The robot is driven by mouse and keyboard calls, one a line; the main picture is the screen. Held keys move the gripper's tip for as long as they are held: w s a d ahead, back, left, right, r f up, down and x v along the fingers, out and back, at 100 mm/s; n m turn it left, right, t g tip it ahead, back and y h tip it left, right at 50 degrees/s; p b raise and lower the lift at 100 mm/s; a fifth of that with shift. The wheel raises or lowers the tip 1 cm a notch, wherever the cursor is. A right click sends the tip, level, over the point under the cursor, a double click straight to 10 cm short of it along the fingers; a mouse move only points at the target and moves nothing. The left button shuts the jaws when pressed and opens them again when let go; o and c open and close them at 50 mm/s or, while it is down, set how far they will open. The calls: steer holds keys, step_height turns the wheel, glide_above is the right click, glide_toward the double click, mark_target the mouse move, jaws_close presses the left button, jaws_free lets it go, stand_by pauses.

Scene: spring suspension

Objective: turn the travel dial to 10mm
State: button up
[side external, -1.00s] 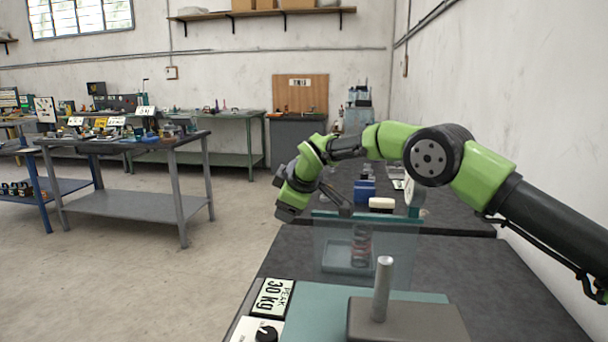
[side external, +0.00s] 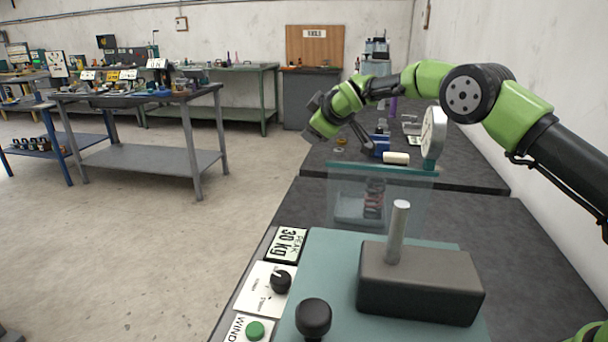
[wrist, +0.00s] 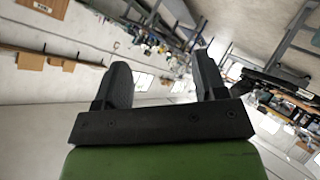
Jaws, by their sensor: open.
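The travel dial appears to be the black knob (side external: 281,281) on a white plate with small markings, at the near left of the green base in the side external view. Its setting is too small to read. My gripper (side external: 314,116) is up in the air beyond the clear screen, well away from the knob. In the wrist view my gripper (wrist: 160,85) has its two dark fingers apart with nothing between them. That view looks out over the room and shows no dial.
A "PEAK 30 kg" sign (side external: 286,244) lies behind the knob and a green button (side external: 255,330) in front. A black ball knob (side external: 313,318) and a dark block (side external: 420,283) with an upright metal rod stand to the right.

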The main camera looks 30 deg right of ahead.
steer(key=s+a+f+n+g+y, duration=0.1)
steer(key=s+a+f+n+g, duration=0.55)
steer(key=a, duration=0.45)
steer(key=n+g, duration=0.4)
steer(key=n, duration=0.2)
glide_above(281, 276)
steer(key=shift+m+y, duration=0.25)
steer(key=shift+y, duration=0.15)
steer(key=f, duration=0.4)
steer(key=shift+w, duration=0.2)
steer(key=shift+s+a+f+g, duration=0.1)
steer(key=shift+s+f+g, duration=0.1)
steer(key=shift+s+g, duration=0.05)
step_height(281, 276, down, 10)
steer(key=shift+r, duration=0.25)
steer(key=c, duration=0.9)
